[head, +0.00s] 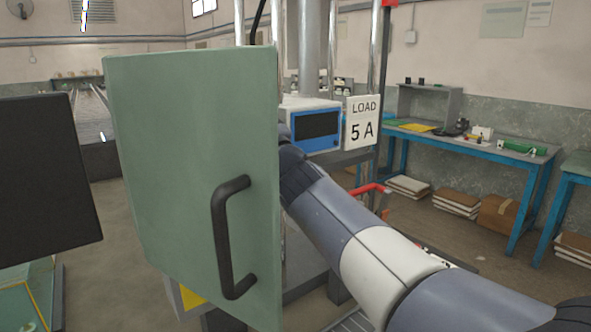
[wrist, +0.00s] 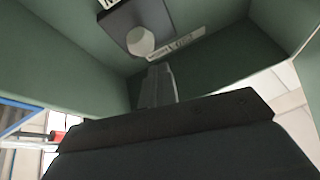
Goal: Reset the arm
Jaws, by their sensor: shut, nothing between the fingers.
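My arm (head: 375,262) reaches from the lower right to behind an open green door (head: 165,160) with a black handle (head: 222,240). The door hides my gripper in the head view. In the wrist view my gripper (wrist: 158,72) is shut and empty, pointing into a green box (wrist: 70,60). A pale round knob (wrist: 140,41) on a dark plate (wrist: 158,18) shows just beyond the fingertips. I cannot tell whether the fingers touch anything there.
A "LOAD 5 A" sign (head: 362,122) and a blue-fronted unit (head: 316,127) stand behind my arm. A dark panel (head: 45,180) is close at the left.

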